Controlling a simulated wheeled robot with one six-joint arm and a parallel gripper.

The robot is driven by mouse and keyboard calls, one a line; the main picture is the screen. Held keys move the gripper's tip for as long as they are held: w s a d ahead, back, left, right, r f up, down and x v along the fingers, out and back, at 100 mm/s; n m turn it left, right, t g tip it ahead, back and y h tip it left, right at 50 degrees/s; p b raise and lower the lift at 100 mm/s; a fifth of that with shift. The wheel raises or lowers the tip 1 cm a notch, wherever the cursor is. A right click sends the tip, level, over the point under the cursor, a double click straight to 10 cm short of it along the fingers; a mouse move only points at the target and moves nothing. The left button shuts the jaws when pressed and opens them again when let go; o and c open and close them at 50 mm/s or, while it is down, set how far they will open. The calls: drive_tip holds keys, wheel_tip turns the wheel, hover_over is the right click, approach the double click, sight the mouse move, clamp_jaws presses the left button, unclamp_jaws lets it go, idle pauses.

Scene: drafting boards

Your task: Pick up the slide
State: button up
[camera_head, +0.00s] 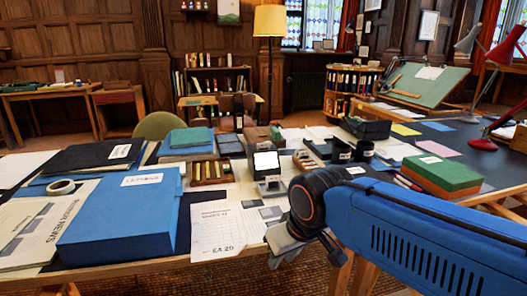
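I cannot single out the slide with certainty at this size. A small lit white square (266,161) stands upright on a small dark base in the middle of the desk. Small flat grey pieces (270,213) lie beside the printed sheet near the front edge. A wooden tray (211,181) with upright dividers or pieces stands left of the lit square. My gripper (284,243) is low at the desk's front edge, right of the printed sheet and nearer me than these things. Its fingertips are small and partly hidden by my wrist, and I see nothing held.
The printed sheet (226,230) lies at the front.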

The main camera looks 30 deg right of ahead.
drive_tip(key=w+d+r+m+g, duration=0.1)
drive_tip(key=w+d+r+m, duration=0.35)
drive_tip(key=w+r, duration=0.55)
drive_tip(key=w+d+r+m+g, duration=0.1)
drive_tip(key=w+d+r+m, duration=0.3)
drive_tip(key=w+r, duration=0.6)
drive_tip(key=w+d+r+m+g, duration=0.1)
drive_tip(key=w+d+r+m, duration=0.2)
drive_tip(key=w+r+m, duration=0.7)
drive_tip(key=w+d+m+g, duration=0.1)
drive_tip(key=w+d, duration=0.3)
drive_tip(key=w, duration=0.3)
drive_tip(key=w+d+m, duration=0.1)
drive_tip(key=w+d, duration=0.2)
drive_tip(key=w, duration=0.3)
drive_tip(key=shift+m+g, duration=0.25)
drive_tip(key=shift+g, duration=0.05)
drive_tip(key=shift+w+d+f, duration=0.1)
drive_tip(key=shift+d+f, duration=0.1)
drive_tip(key=shift+f, duration=2.85)
drive_tip(key=shift+w+d+f, duration=0.1)
drive_tip(key=shift+d+f, duration=0.1)
drive_tip(key=shift+f, duration=2.8)
drive_tip(key=shift+d+f, duration=0.2)
drive_tip(key=shift+f, duration=2.85)
clamp_jaws()
